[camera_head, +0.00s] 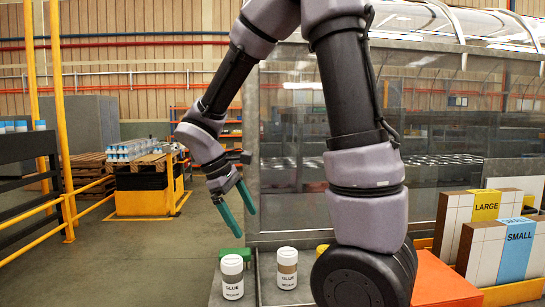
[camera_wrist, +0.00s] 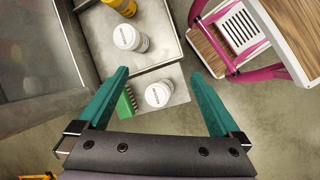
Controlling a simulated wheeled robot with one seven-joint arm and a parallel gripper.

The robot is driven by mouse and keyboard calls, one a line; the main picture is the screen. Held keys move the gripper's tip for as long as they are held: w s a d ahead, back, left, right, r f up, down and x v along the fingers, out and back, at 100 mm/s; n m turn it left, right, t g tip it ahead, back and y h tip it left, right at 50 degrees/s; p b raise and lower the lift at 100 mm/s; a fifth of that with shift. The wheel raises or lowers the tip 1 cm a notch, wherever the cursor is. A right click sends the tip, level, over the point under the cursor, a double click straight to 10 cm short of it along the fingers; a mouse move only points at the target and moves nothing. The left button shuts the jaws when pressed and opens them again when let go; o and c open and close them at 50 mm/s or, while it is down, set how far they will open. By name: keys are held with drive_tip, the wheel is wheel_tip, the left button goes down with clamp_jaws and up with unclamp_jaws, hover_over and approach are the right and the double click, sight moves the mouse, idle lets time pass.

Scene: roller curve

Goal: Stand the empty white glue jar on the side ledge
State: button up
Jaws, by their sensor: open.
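A white glue jar with a grey window band (camera_head: 232,280), which looks empty, stands upright on a small grey side ledge (camera_head: 216,298). From above in the wrist view, its white lid (camera_wrist: 158,94) is on the ledge (camera_wrist: 178,84) beside the tray. A second glue jar with a tan band (camera_head: 287,271) stands to its right in the grey tray (camera_wrist: 172,45); its lid also shows in the wrist view (camera_wrist: 127,37). My gripper (camera_head: 236,218) is open and empty above the ledge jar, apart from it. In the wrist view the jar appears between the fingers (camera_wrist: 160,75).
A green brush (camera_wrist: 125,104) lies on the ledge beside the jar, near the left finger. A yellow container (camera_wrist: 122,7) stands further along the tray. A pink-framed cart (camera_wrist: 236,30) is at the right. Boxes marked LARGE (camera_head: 485,207) and SMALL (camera_head: 517,246) stand right of my arm.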

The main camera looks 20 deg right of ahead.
drive_tip(key=s+d+r+m+t+y, duration=0.2)
drive_tip(key=s+r+m+t+y, duration=0.1)
drive_tip(key=r+m, duration=0.3)
drive_tip(key=s+d+r+m+t+y, duration=0.3)
drive_tip(key=s+r+m+t+y, duration=0.1)
drive_tip(key=r+m, duration=0.3)
wheel_tip(320, 180, up, 3)
drive_tip(key=shift+s+f+t, duration=0.15)
drive_tip(key=shift+s+t, duration=0.1)
drive_tip(key=shift+t, duration=0.15)
